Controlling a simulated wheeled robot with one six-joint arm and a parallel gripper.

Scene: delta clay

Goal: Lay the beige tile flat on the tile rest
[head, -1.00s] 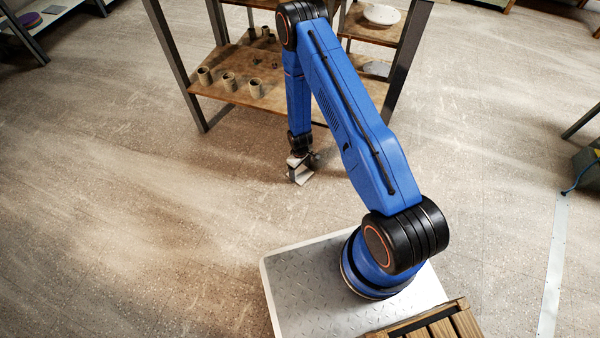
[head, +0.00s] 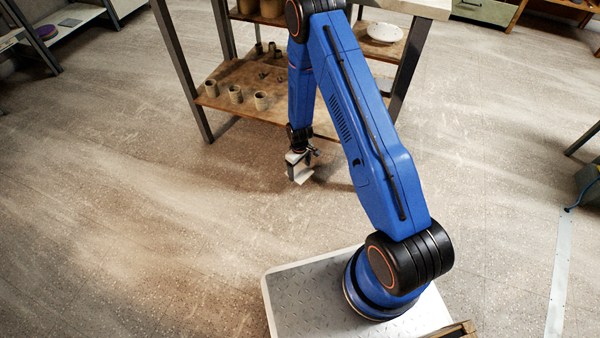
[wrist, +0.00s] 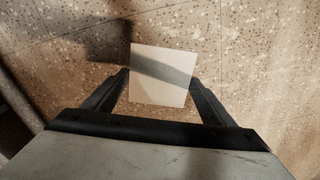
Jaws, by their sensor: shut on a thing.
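The beige tile (wrist: 160,88) is square and shows in the wrist view between the two dark fingers of my gripper (wrist: 160,95). My gripper is shut on it, and it is held above the speckled floor. A shadow band crosses its face. In the head view my gripper (head: 299,172) hangs low in front of the wooden shelf, where the tile appears only as a small pale shape. I cannot make out the tile rest in these frames.
A shelf unit with dark legs has a wooden lower board (head: 215,97) bearing several clay pots (head: 235,94). A white plate (head: 385,33) sits on a board to the right. Open floor (head: 120,200) lies to the left and front.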

